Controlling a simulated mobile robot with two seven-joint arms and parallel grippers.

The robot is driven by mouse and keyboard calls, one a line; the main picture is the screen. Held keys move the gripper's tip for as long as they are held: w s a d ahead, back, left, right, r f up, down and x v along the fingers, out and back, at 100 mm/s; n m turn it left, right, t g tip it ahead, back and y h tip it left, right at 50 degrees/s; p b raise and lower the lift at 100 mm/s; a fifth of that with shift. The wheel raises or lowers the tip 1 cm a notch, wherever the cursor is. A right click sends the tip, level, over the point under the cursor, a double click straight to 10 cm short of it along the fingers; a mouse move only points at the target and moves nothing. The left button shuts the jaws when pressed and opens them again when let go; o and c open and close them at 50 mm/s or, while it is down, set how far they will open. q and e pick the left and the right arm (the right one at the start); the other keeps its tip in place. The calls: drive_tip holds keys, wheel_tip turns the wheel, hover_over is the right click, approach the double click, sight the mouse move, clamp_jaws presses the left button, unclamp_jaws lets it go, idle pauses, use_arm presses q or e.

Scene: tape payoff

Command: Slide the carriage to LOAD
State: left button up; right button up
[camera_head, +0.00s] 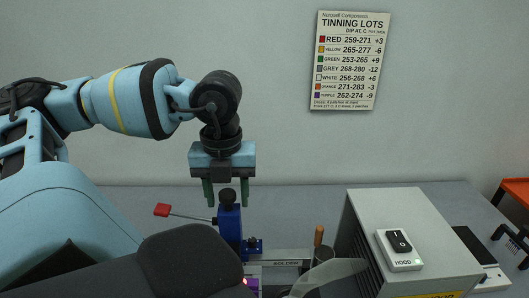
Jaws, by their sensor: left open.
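A blue upright post with a black knob on top, which appears to be the carriage (230,222), stands below my left gripper. A lever with a red handle (162,210) reaches out to its left. A pale rail marked SOLDER (287,264) runs to the right from the post's foot. My left gripper (227,197) points down and is open, its two green fingers apart. The black knob shows between and just below the fingers; I cannot tell whether they touch it. No LOAD mark is readable. The post's lower part and the rail's left are hidden. My right gripper is not in view.
A grey box (385,210) with a HOOD switch (399,250) stands to the right. A wooden handle (318,236) sticks up in front of it. An orange frame (515,190) is at the far right. A TINNING LOTS chart (349,61) hangs on the wall. The bench behind the post is clear.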

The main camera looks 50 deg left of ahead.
use_arm(q)
drive_tip(key=shift+r+b, duration=0.3)
drive_tip(key=shift+r, duration=2.95)
drive_tip(key=shift+f, duration=0.1)
